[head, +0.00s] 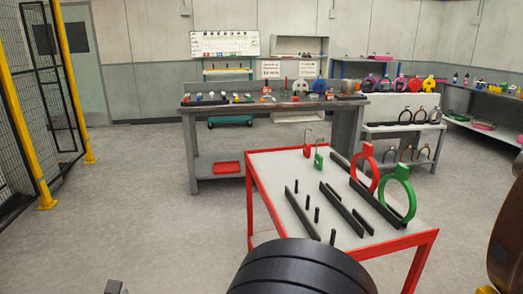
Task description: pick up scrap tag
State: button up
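No lettering can be read on either, so I cannot tell from markings which is the scrap tag. Both stand free, with nothing holding them. My gripper is not in view. A dark rounded part at the bottom middle looks like my own arm and covers the table's near edge.
A red ring gauge (365,168) and a green ring gauge (398,193) stand at the table's right side. Dark bars (347,209) and several short pegs fill its middle. A grey workbench (265,107) stands behind. Floor is clear on the left, before a yellow-posted mesh fence (75,85).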

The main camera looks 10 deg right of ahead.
aim_at(306, 149)
jog(key=i+j+u, duration=0.25)
jog(key=i+j, duration=0.2)
jog(key=i+j+u, duration=0.3)
jog(key=i+j, duration=0.2)
jog(key=i+z, duration=0.5)
jog(key=i+j+z, duration=0.1)
jog(key=i+z, duration=0.15)
jog(key=z, duration=0.25)
jog(key=i+j+z, duration=0.3)
jog(key=z, duration=0.2)
jog(key=i+j+z, duration=0.15)
jog(key=z, duration=0.3)
jog(key=i+j+z, duration=0.15)
jog(key=z, duration=0.35)
jog(key=i+j+z, duration=0.1)
jog(key=j+z, duration=0.5)
jog(key=z, duration=0.35)
jog(key=j+z, duration=0.75)
jog(key=i+j, duration=0.05)
jog(key=j, duration=0.05)
